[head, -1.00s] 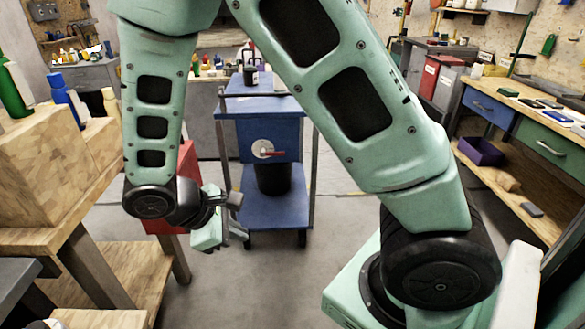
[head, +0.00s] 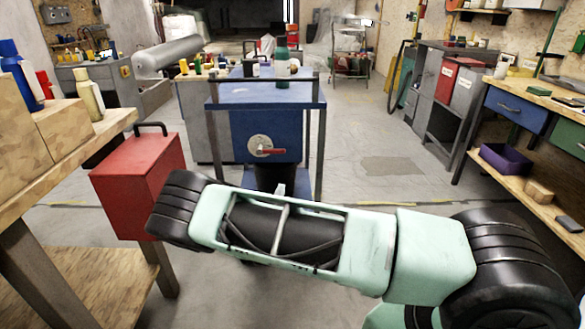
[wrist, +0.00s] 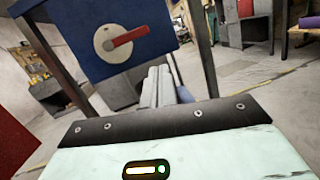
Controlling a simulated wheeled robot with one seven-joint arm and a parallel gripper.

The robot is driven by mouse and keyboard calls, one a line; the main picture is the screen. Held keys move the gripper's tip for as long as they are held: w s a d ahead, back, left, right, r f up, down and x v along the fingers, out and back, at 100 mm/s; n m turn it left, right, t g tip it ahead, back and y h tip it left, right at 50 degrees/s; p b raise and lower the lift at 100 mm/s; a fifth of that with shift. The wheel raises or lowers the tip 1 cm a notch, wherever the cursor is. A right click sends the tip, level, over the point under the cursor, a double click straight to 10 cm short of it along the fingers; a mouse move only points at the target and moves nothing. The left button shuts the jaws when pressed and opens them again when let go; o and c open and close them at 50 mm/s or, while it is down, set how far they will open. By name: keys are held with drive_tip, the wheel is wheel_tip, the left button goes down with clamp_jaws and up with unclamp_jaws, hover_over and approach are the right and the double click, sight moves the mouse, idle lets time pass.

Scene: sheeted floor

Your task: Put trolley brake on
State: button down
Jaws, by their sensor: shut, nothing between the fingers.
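The blue trolley (head: 228,97) stands ahead of me, upright on the floor. Its front panel carries a round pale disc (head: 259,143) with a red brake lever (head: 272,152), pointing right and roughly level in the head view. In the wrist view the disc (wrist: 104,44) and red lever (wrist: 131,36) are at upper left, on the blue panel. My gripper (wrist: 160,84) is shut and empty, below and right of the lever in that view, apart from it. In the head view my forearm hides most of the gripper and the trolley's lower part.
A red box (head: 135,185) with a black handle is close on the left, beside the wooden workbench (head: 75,150). A bench with drawers (head: 520,110) stands at the right. Bottles stand on the trolley's top. Floor (head: 390,165) right of the trolley is clear.

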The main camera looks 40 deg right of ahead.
drive_tip(key=w+f+n+t+y, duration=0.1)
drive_tip(key=n, duration=0.1)
drive_tip(key=w+d+f+n+t+y, duration=0.1)
drive_tip(key=f+n+t, duration=0.1)
drive_tip(key=shift+w+f+y+b, duration=0.15)
drive_tip(key=shift+w+y+b, duration=0.15)
drive_tip(key=shift+y+b, duration=0.1)
drive_tip(key=w+d+r+b, duration=0.2)
drive_tip(key=w+d+r, duration=0.3)
drive_tip(key=w+r, duration=0.1)
drive_tip(key=shift+w+d+r, duration=0.25)
drive_tip(key=shift+w, duration=0.65)
drive_tip(key=shift+r, duration=0.1)
